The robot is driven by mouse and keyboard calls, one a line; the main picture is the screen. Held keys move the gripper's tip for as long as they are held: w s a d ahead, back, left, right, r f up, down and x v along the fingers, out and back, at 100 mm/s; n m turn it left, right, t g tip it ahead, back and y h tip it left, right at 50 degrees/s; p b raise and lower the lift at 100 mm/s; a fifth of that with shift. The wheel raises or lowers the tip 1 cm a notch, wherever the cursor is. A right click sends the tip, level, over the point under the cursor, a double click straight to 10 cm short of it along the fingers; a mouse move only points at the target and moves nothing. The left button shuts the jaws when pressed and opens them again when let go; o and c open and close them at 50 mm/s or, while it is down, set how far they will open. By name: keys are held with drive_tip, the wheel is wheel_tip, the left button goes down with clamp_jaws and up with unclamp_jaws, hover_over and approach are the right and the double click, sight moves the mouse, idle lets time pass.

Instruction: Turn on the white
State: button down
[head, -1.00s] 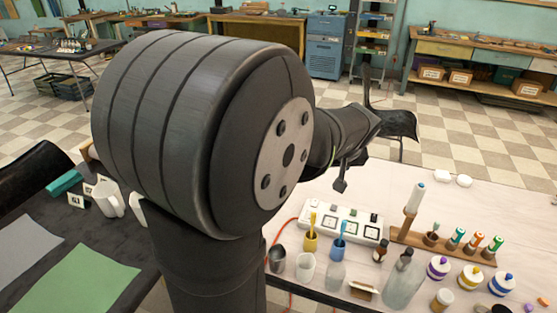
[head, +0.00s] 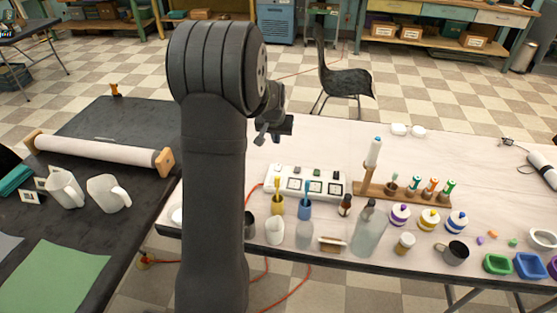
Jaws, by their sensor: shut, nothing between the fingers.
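A white power strip (head: 328,174) lies on the pale table (head: 440,150), right of my arm. It has several square dark-framed sockets and small switches along its back edge. Whether any switch is on is too small to tell. A red cord runs from its left end. My gripper (head: 262,138) is shut and empty, above the table behind the strip's left end and apart from it. My arm stands in front of the table and hides part of its left side.
Yellow (head: 277,206) and blue (head: 304,208) cups with brushes, a brown bottle (head: 345,206) and a clear bottle (head: 369,232) stand in front of the strip. A wooden rack (head: 400,194) with tubes is to its right. The table behind the strip is mostly clear.

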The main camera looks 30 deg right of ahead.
sight(278, 166)
drive_tip(key=x, duration=1.3)
drive_tip(key=shift+s+a+f, duration=0.1)
drive_tip(key=shift+f, duration=0.4)
drive_tip(key=shift+f, duration=0.25)
drive_tip(key=shift+s+a+r, duration=0.1)
drive_tip(key=shift+s+a, duration=0.45)
